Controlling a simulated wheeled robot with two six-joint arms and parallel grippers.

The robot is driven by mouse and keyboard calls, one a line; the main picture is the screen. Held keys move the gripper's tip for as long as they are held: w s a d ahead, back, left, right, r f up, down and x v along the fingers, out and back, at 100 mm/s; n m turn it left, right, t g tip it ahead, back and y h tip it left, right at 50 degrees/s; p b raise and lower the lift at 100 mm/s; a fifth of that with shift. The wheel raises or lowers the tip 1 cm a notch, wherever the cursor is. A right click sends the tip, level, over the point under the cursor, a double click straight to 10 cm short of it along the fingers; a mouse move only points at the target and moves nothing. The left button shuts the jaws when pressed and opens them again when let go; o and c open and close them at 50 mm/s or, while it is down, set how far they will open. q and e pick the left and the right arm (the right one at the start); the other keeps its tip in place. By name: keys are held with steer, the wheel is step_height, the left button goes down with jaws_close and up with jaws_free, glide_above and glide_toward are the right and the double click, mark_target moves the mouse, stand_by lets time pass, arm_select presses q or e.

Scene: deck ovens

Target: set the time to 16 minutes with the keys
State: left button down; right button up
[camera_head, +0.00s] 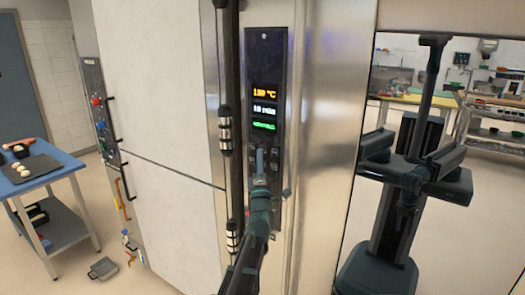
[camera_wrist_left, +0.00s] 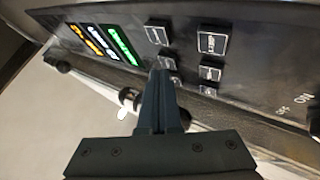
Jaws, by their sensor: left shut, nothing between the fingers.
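The dark control panel (camera_head: 265,60) on the steel oven front has a display with an orange °C line, a white minutes line (camera_head: 265,110) and a green line. The minutes digits are too blurred to read surely. In the left wrist view the display (camera_wrist_left: 103,43) is at upper left, with two rows of square keys (camera_wrist_left: 213,41) beside it. My left gripper (camera_head: 260,150) is shut and empty, pointing at the keys below the display. In the wrist view its fingertips (camera_wrist_left: 161,74) are at the lower row and partly hide keys there. Contact cannot be told. My right gripper is not seen directly.
A black vertical handle bar (camera_head: 229,80) stands just left of the panel, close to my left arm. A reflective surface at right shows my own body. A blue table (camera_head: 60,165) with a dark tray stands at far left. A second control panel (camera_head: 98,110) is left of the pale door.

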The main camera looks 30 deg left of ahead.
arm_select(q)
steer(key=s, duration=0.3)
steer(key=shift+s, duration=0.4)
steer(key=shift+a, duration=0.1)
steer(key=shift+s, duration=0.1)
